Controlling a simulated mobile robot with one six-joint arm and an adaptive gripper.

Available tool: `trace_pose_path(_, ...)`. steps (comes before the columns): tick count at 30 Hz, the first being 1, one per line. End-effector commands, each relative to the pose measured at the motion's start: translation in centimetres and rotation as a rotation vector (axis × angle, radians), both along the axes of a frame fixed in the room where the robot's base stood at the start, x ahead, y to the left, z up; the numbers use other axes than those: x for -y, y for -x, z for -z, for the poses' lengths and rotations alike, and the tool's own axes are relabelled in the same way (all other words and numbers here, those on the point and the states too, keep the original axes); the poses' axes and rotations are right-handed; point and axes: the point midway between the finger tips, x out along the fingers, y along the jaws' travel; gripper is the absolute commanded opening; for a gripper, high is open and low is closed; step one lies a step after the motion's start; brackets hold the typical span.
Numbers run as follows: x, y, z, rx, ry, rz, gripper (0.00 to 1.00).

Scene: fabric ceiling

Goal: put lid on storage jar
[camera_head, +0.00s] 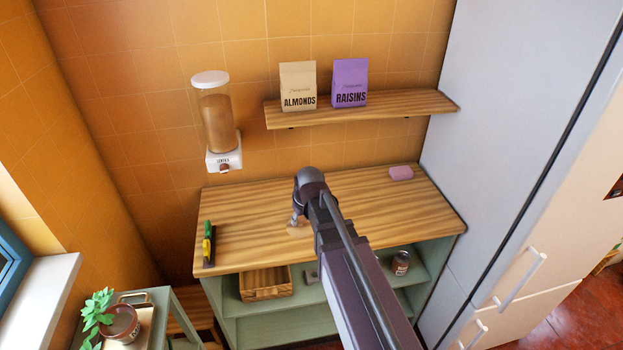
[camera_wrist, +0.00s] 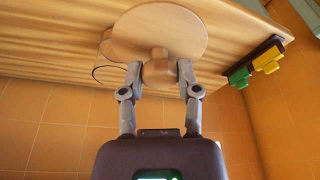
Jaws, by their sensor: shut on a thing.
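My gripper (camera_wrist: 160,72) is shut on the knob of a round wooden lid (camera_wrist: 160,28) in the wrist view. The lid's flat disc extends beyond the fingertips, over the wooden counter. In the head view my gripper (camera_head: 297,218) is above the counter's middle, and my arm covers much of it. Beside the lid in the wrist view is a small rounded wooden edge and a thin dark arc (camera_wrist: 97,76); I cannot tell whether they belong to the storage jar. No jar is clearly visible in the head view.
The wooden counter (camera_head: 245,205) holds a black rack with green and yellow items (camera_head: 208,245) at left and a pink block (camera_head: 401,173) at right. A shelf (camera_head: 400,108) and a lentil dispenser (camera_head: 218,125) are on the wall. A refrigerator (camera_head: 510,130) borders the right.

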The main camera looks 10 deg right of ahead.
Motion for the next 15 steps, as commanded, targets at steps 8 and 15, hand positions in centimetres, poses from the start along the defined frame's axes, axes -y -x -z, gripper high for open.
trace_pose_path(8,-0.6,0.0,0.0,0.0,0.0,-0.007,0.01)
trace_pose_path(15,-0.4,-1.5,-0.3,0.0,0.0,-0.009,0.01)
